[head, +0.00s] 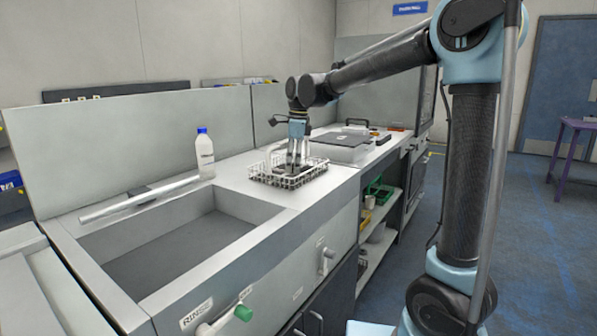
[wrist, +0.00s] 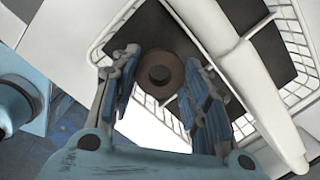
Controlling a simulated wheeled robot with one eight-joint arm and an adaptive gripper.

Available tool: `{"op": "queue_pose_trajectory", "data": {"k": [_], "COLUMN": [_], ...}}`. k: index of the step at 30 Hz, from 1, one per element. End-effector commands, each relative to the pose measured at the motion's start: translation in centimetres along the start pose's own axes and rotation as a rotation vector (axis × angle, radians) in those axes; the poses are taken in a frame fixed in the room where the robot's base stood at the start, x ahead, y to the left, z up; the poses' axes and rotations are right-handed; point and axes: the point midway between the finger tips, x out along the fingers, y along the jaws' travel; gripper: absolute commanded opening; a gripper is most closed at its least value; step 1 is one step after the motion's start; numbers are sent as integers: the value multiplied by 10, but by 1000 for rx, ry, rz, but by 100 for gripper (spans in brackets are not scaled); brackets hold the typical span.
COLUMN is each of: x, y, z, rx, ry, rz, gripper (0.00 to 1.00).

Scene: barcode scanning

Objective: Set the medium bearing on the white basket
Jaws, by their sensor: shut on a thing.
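The white wire basket (head: 262,179) stands on the counter beside the sink. It also shows in the wrist view (wrist: 294,28), with a dark flat liner inside. My gripper (head: 295,161) points down over the basket. In the wrist view, my gripper (wrist: 160,82) is shut on the medium bearing (wrist: 162,56), a brownish ring with a dark centre. The bearing is over the dark liner. I cannot tell whether it touches it. In the head view the bearing is too small and too hidden by the fingers to make out.
A thick white bar (wrist: 240,80) crosses the basket area close to the right finger. A blue-capped bottle (head: 204,155) and the sink (head: 185,245) are left of the basket. A clear box with a dark lid (head: 341,146) stands behind it to the right.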

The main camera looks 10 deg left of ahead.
Motion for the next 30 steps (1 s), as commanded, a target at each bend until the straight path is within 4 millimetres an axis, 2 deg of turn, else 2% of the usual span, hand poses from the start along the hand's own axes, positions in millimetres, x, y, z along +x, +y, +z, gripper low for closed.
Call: {"op": "queue_pose_trajectory", "data": {"k": [7,20,21,22,30], "x": [32,37,38,38,38], "y": [0,0,0,0,-1], "z": [-4,-6,-6,-6,-6], "rx": [0,2,2,2,2], "ry": [0,0,0,0,0], "rz": [0,0,0,0,0], "gripper": [15,15,44,50,50]}}
